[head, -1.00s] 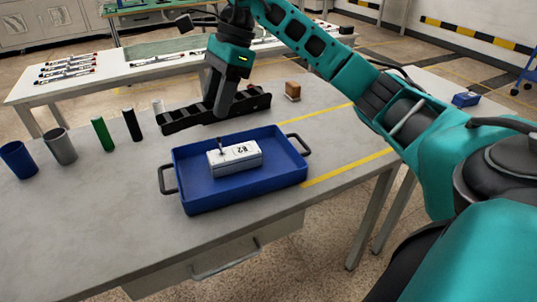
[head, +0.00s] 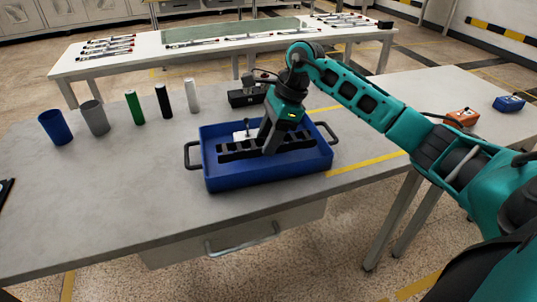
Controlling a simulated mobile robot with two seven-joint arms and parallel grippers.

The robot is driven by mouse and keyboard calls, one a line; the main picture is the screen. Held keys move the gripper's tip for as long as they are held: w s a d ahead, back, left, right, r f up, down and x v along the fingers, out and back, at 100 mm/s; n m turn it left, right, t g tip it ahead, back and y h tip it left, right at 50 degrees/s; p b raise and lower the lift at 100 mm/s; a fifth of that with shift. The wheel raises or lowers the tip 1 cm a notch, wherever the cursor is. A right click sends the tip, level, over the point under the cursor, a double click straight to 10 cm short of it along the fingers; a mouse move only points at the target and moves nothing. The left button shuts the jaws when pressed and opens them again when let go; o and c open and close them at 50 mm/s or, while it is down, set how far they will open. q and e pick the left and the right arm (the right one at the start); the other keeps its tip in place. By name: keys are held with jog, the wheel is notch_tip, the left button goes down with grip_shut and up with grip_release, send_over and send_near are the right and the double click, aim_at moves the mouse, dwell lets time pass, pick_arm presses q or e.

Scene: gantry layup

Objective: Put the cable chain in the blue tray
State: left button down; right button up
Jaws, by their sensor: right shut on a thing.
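The black cable chain (head: 235,151) lies lengthwise across the blue tray (head: 260,182), within its outline in the head view. My right gripper (head: 270,148) is shut on the chain near its middle, pointing down. I cannot tell whether the chain touches the tray floor or is held just above it. A white box (head: 239,135) in the tray is partly hidden behind the chain and gripper. My left gripper is not in view.
A blue cup (head: 56,128), a grey cup (head: 95,118), and green (head: 134,107), black (head: 163,101) and white (head: 192,95) cylinders stand left of the tray. A black object (head: 247,96) sits behind it.

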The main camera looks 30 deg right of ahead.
aim_at(268, 165)
jog(key=shift+f, duration=2.3)
jog(key=shift+f+b, duration=0.15)
jog(key=shift+b, duration=0.2)
jog(key=o, duration=0.9)
jog(key=shift+c, duration=0.2)
